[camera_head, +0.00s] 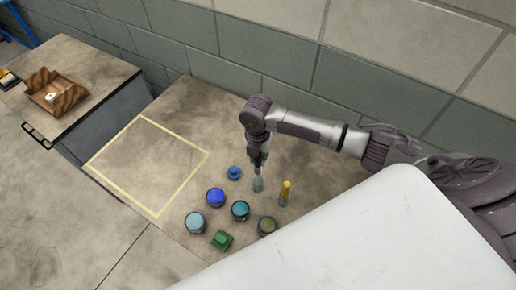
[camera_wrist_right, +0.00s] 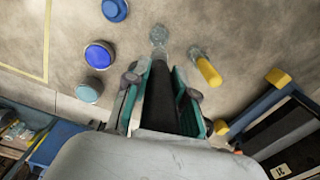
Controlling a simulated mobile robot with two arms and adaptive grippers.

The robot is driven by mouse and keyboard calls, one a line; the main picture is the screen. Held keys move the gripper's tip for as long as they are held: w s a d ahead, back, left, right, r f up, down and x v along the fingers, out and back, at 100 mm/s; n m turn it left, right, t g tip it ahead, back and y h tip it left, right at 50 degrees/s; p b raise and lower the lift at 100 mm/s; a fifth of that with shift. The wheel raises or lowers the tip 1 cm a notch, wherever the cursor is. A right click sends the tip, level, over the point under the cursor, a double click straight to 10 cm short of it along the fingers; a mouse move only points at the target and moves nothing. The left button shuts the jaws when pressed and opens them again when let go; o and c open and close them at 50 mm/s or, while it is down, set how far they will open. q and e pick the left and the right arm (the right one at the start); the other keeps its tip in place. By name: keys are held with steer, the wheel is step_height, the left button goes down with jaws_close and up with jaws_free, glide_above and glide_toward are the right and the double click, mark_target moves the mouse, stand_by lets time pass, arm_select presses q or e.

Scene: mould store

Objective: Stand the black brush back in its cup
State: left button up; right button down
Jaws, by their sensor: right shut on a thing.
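My right gripper (camera_head: 258,158) points down over the table and is shut on the black brush (camera_wrist_right: 159,95). In the right wrist view, the dark handle lies between the green-padded fingers of the gripper (camera_wrist_right: 160,88). A clear cup (camera_head: 257,185) stands just below the gripper; it also shows in the wrist view (camera_wrist_right: 158,33), in line with the brush's far end. I cannot tell whether the brush tip is inside the cup or above it. A yellow-handled brush (camera_head: 286,188) stands tilted in another clear cup beside it. My left gripper is not in view.
Close by stand a blue knob-shaped thing (camera_head: 234,172), a blue pot (camera_head: 215,197), a teal pot (camera_head: 240,210), a light blue pot (camera_head: 195,223), an olive pot (camera_head: 267,226) and a green block (camera_head: 222,240). The yellow-outlined area (camera_head: 150,165) is empty. A wooden tray (camera_head: 68,102) sits on another table.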

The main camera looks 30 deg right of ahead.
steer(key=shift+w+d+r+n, duration=0.2)
steer(key=shift+w+n, duration=0.1)
steer(key=shift+n, duration=0.2)
steer(key=shift+f, duration=0.15)
step_height(320, 180, down, 6)
steer(key=b, duration=0.6)
arm_select(q)
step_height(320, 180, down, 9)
steer(key=b, duration=0.3)
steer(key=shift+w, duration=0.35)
arm_select(e)
steer(key=shift+f, duration=2.65)
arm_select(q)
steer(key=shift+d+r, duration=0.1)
arm_select(e)
steer(key=c, duration=0.9)
jaws_free()
